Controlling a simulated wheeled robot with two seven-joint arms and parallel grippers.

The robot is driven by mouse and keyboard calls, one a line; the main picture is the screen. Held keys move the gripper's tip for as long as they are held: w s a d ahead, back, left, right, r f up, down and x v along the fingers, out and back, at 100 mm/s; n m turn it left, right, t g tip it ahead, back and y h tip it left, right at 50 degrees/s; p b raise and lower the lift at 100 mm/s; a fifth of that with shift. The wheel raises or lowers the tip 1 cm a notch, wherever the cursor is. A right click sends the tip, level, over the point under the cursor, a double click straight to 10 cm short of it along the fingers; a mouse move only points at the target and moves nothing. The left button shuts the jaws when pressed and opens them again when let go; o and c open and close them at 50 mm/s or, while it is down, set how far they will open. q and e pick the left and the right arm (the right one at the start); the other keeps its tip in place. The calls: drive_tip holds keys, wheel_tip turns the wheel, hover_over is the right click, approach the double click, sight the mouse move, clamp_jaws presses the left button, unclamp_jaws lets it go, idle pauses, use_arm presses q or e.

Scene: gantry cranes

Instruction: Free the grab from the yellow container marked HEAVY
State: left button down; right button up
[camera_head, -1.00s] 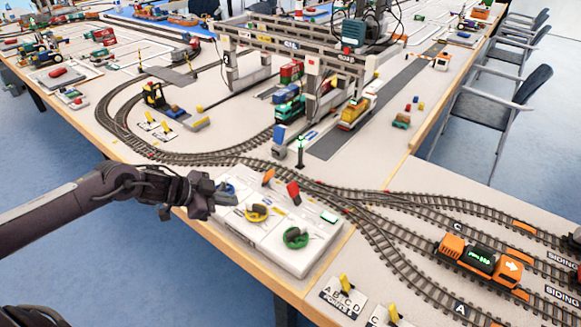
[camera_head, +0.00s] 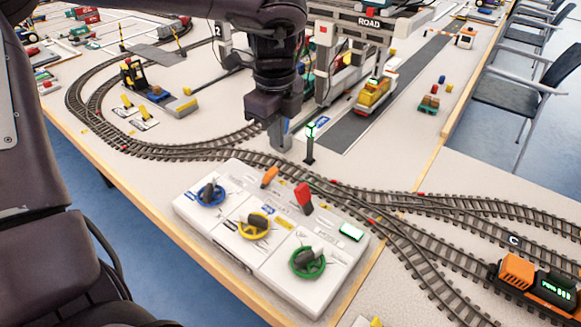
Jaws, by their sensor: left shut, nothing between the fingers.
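A yellow-orange container (camera_head: 371,97) sits on a vehicle in the road lane under the gantry marked ROAD (camera_head: 362,21). I cannot read a HEAVY mark on it, and I cannot make out the grab. A white control box (camera_head: 262,273) at the table's near edge carries a blue wheel (camera_head: 211,194), a yellow wheel (camera_head: 254,228) and a green wheel (camera_head: 308,262). It also has an orange lever (camera_head: 269,177) and a red lever (camera_head: 303,196). My left gripper (camera_head: 278,138) points down behind the box, shut and empty. My right gripper is out of view.
Curved rail track (camera_head: 200,150) runs just behind the control box. A small green-lit signal post (camera_head: 310,142) stands right of my left gripper. An orange locomotive (camera_head: 518,271) stands at right. My left arm hides part of the gantries.

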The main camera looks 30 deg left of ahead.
sight(268, 179)
use_arm(q)
drive_tip(key=shift+d+y, duration=0.3)
drive_tip(key=shift+d, duration=0.4)
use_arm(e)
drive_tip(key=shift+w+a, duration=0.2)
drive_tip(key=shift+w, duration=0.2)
